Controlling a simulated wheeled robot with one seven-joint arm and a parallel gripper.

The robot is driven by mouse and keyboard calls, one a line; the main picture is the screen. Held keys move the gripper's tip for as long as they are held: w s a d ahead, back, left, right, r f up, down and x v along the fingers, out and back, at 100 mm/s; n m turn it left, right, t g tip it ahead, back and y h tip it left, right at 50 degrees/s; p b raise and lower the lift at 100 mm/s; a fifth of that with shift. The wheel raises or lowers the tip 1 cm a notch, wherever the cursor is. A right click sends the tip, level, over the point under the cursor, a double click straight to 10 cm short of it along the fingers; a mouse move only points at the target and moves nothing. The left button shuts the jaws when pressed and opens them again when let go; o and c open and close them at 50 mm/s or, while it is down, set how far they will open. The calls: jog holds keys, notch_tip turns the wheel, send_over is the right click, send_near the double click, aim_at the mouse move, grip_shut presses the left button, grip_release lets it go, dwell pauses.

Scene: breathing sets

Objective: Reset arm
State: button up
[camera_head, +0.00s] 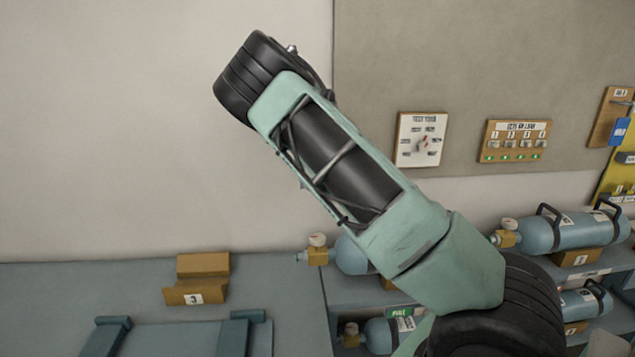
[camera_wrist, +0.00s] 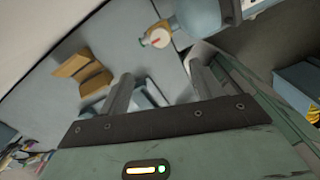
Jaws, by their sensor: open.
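My arm rises from the lower right to the upper middle in the head view, bent and clear of the table; its gripper end is not visible there. In the wrist view my gripper (camera_wrist: 162,92) has its two fingers spread apart, with nothing between them. Beyond the fingers, the grey-blue table top (camera_wrist: 60,100) lies at a tilt.
A wooden cradle marked 3 (camera_head: 203,279) stands empty on the table at left. Blue cylinders (camera_head: 570,231) with valves lie on the rack at right, partly behind my arm. Wall panels (camera_head: 421,139) and (camera_head: 515,141) hang behind. The wall at upper left is bare.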

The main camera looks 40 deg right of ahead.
jog(key=shift+r, duration=0.2)
dwell(0.5)
jog(key=s+a+f+n+g+y+b, duration=0.15)
jog(key=s+a+n, duration=0.25)
jog(key=a+n, duration=0.55)
jog(key=s+a+f+n+y+b, duration=0.1)
jog(key=s+a+f+n+b, duration=0.1)
jog(key=s+a+n, duration=0.55)
jog(key=s+a+f+n+g+y+b, duration=0.1)
jog(key=a+f+n, duration=0.1)
jog(key=a+n, duration=0.95)
jog(key=s+a+n+t+h+b, duration=0.1)
jog(key=s+a+n, duration=0.5)
jog(key=s+n, duration=0.4)
jog(key=s+a+n+t+h+b, duration=0.1)
jog(key=s+a+n+h+b, duration=0.1)
jog(key=s+a+n, duration=0.4)
jog(key=s+n, duration=0.5)
jog(key=n, duration=0.5)
jog(key=shift+s+a+f, duration=0.15)
jog(key=shift+a+f, duration=0.05)
jog(key=shift+f, duration=0.1)
jog(key=shift+t, duration=0.25)
